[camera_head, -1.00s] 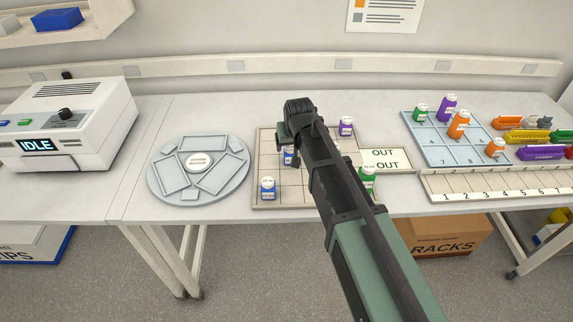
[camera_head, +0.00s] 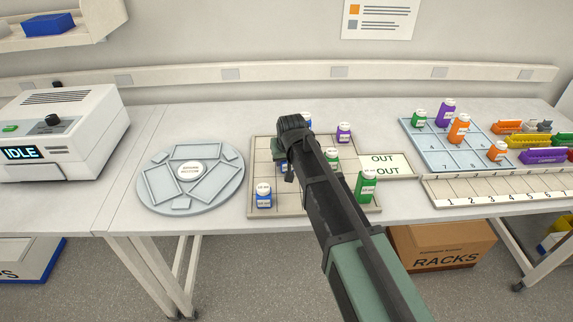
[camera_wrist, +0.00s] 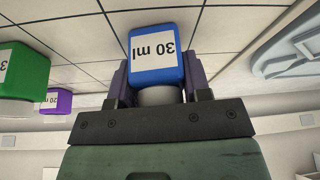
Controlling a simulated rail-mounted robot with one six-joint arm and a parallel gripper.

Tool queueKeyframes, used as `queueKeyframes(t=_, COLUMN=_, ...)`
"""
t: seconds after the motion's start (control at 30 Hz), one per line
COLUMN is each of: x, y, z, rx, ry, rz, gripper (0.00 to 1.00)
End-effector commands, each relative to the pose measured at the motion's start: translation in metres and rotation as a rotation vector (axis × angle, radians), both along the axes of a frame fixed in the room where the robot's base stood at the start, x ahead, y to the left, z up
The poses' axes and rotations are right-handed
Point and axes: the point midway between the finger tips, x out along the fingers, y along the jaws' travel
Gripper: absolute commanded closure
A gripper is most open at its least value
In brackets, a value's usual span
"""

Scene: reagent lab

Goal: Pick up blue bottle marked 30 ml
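The blue bottle marked 30 ml (camera_wrist: 158,50) appears upside down in the wrist view, with its pale cap toward my gripper. My gripper (camera_wrist: 160,82) has one finger on each side of this bottle, very close to it. I cannot tell whether the fingers press on it. In the head view my gripper (camera_head: 282,162) is over the middle of the gridded board (camera_head: 300,208), and my arm hides most of this spot. Another blue bottle (camera_head: 264,196) stands at the board's front left. A further blue bottle (camera_head: 307,120) shows at the back, partly hidden.
Green bottles (camera_head: 366,188) (camera_head: 332,158) and a purple bottle (camera_head: 344,132) stand around the board. A green bottle (camera_wrist: 15,70) is close beside the gripper in the wrist view. A round grey plate (camera_head: 148,190) lies to the left, a blue tray (camera_head: 425,150) to the right.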

Motion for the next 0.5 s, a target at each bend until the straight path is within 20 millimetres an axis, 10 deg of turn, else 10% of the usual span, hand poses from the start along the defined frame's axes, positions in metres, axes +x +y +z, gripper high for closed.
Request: queueKeyframes(t=0.5, x=0.0, y=0.0, z=0.011, rx=0.0, ry=0.0, rz=0.0, gripper=0.79)
